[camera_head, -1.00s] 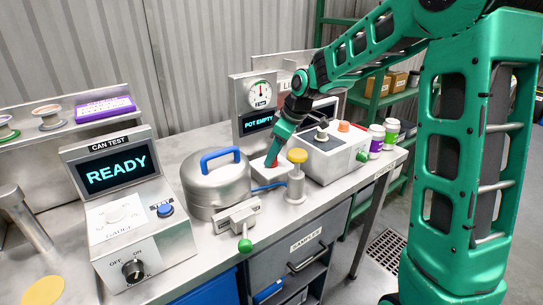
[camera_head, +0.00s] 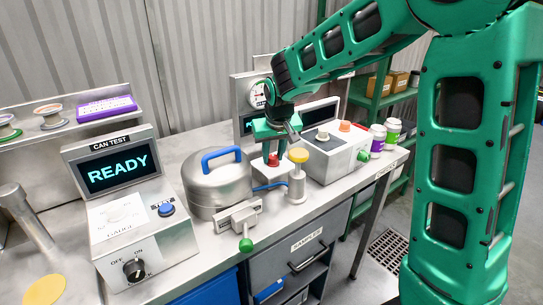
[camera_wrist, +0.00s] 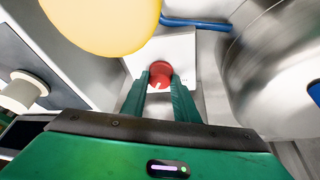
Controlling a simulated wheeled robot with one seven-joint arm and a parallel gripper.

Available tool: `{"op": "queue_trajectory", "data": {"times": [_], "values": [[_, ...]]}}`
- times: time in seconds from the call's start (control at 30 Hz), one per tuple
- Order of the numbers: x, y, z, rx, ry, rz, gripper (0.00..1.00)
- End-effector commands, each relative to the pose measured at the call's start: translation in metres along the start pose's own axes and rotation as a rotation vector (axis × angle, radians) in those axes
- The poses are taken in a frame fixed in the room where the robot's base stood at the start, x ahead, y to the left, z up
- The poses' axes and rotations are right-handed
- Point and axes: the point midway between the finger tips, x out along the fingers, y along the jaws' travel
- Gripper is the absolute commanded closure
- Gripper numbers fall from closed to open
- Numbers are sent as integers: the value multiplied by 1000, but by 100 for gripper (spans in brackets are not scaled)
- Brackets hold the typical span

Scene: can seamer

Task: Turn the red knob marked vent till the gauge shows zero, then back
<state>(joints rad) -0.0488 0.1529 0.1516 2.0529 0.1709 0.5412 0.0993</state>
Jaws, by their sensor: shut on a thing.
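The red knob (camera_head: 273,159) sits on a small pale box just right of the domed steel pot (camera_head: 216,183). My gripper (camera_wrist: 161,88) is shut on the red knob, with one green finger on each side of it in the wrist view (camera_wrist: 160,72). A short white line shows on the knob. No vent marking is readable here. The round white gauge (camera_head: 258,94) stands behind, partly covered by my arm. I cannot read its needle. The dark screen under it is mostly hidden by my gripper.
A yellow-topped post (camera_head: 298,156) stands close right of my gripper; its yellow cap (camera_wrist: 98,20) looms near in the wrist view. A green-tipped lever (camera_head: 246,244) is in front. A grey control box (camera_head: 335,152) stands to the right. A blue hose joins the pot side.

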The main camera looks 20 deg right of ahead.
Motion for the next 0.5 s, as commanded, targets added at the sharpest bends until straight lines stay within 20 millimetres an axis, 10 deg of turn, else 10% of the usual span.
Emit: {"op": "queue_trajectory", "data": {"times": [0.5], "values": [[-1, 0, -2, 134, -1, 55, 95]]}}
